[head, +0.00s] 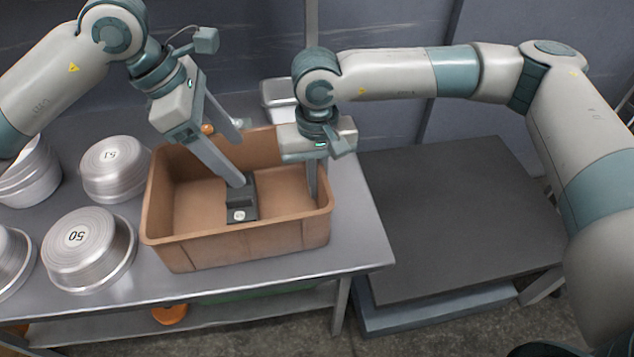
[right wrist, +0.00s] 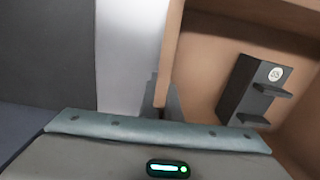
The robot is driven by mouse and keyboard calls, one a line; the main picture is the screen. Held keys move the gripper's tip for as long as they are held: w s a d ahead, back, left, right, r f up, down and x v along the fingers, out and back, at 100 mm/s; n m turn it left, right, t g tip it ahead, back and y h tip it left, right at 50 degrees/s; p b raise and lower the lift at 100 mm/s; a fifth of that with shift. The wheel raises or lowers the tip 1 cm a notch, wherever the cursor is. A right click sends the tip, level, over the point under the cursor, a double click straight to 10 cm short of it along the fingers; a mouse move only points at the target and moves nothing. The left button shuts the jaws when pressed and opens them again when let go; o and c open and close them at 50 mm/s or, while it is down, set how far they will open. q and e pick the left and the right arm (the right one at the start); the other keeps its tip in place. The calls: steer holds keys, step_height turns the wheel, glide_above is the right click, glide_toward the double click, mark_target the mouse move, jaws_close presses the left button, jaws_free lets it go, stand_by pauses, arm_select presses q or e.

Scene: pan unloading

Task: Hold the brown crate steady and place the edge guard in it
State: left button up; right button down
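The brown crate (head: 235,249) stands on the metal table. The edge guard (head: 240,210), a black stepped block with a round white label, lies inside on the crate's floor; it also shows in the right wrist view (right wrist: 254,90). My left gripper (head: 239,162) is over the crate with its two fingers wide apart. One fingertip is close to the edge guard's back end; the other is by the crate's back rim. My right gripper (head: 318,190) is at the crate's right wall, one finger inside, and is shut on that wall. In the right wrist view the wall (right wrist: 170,55) runs between its fingers.
Several round metal pans stand left of the crate, two marked 51 (head: 112,168) and 50 (head: 88,250). A small metal tin (head: 279,100) is behind the crate. A dark low platform (head: 455,215) right of the table is empty.

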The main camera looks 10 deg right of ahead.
arm_select(q)
steer(key=shift+r, duration=0.1)
steer(key=v, duration=1.1)
steer(key=shift+a+r, duration=0.15)
steer(key=shift+r, duration=0.25)
stand_by(0.4)
arm_select(e)
steer(key=c, duration=1.9)
jaws_free()
steer(key=shift+r, duration=0.15)
step_height(320, 180, up, 12)
steer(key=shift+f, duration=0.1)
